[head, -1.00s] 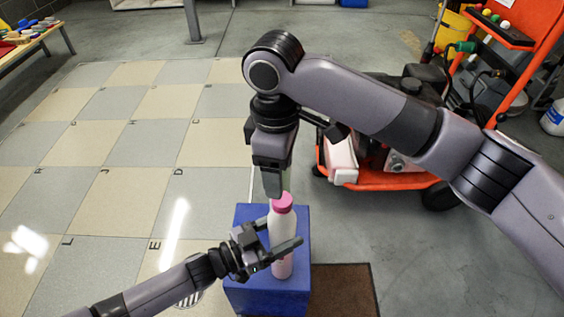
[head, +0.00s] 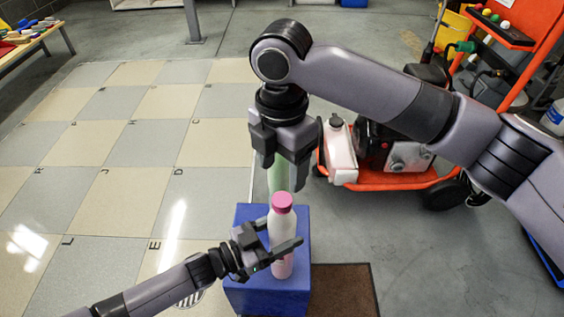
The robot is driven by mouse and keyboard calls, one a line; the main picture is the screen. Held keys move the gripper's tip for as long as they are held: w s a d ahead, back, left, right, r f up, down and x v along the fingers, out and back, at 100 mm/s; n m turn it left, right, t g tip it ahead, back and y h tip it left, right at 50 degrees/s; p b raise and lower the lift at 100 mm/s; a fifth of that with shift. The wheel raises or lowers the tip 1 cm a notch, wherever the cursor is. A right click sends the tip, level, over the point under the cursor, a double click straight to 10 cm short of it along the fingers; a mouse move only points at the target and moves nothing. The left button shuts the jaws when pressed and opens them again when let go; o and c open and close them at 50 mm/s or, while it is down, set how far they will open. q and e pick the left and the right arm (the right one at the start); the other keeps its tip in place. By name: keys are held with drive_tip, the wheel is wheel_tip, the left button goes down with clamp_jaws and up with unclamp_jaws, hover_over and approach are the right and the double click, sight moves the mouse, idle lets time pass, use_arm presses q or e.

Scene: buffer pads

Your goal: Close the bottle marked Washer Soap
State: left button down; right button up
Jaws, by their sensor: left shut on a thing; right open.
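A white bottle (head: 281,235) with a pink cap (head: 282,201) stands upright on a blue block (head: 265,297). The cap sits on top of the bottle's neck. I cannot read any label. My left gripper (head: 284,245) is shut on the bottle's body, coming in from the left, and its fingers hide part of the bottle. My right gripper (head: 285,187) is open above and behind the cap in the picture, fingers pointing down and spread apart. It holds nothing.
An orange cart (head: 390,183) with a white container (head: 340,150) stands behind, to the right. A brown mat (head: 345,290) lies right of the block. A bench with coloured items (head: 25,35) is at the far left. The tiled floor (head: 110,160) on the left is clear.

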sight(282, 199)
drive_tip(key=shift+f, duration=4)
drive_tip(key=c, duration=1.1)
